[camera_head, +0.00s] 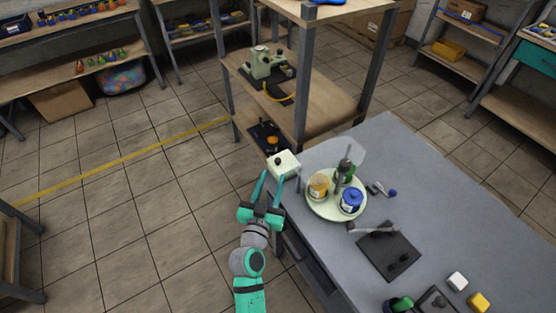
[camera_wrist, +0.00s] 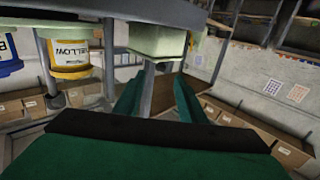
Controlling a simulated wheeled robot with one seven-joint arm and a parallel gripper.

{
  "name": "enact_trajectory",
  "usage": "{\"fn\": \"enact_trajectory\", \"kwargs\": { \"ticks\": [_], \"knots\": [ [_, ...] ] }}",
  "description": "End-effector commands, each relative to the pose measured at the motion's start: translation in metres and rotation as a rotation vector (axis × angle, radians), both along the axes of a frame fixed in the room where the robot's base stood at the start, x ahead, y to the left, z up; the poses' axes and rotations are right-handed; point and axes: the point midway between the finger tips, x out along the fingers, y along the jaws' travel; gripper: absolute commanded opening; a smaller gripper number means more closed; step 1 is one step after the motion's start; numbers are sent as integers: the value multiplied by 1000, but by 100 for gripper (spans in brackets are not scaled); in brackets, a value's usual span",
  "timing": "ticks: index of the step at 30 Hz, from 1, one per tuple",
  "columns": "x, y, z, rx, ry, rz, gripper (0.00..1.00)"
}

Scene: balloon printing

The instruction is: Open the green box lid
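A pale round tray (camera_head: 323,207) with yellow, blue and green ink jars is close to the right of my gripper. A black plate (camera_head: 390,252) lies on the grey table (camera_head: 450,235). A wooden shelf unit (camera_head: 325,105) stands behind. The floor at left is clear.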

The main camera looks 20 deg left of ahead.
Motion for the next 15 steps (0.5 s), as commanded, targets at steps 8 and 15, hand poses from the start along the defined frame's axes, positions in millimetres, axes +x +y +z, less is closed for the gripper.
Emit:
{"fn": "enact_trajectory", "kwargs": {
  "ticks": [8, 15],
  "knots": [
    [49, 6, 1, 0, -2, 0, 37],
    [78, 10, 1, 0, -1, 1, 37]
  ]
}}
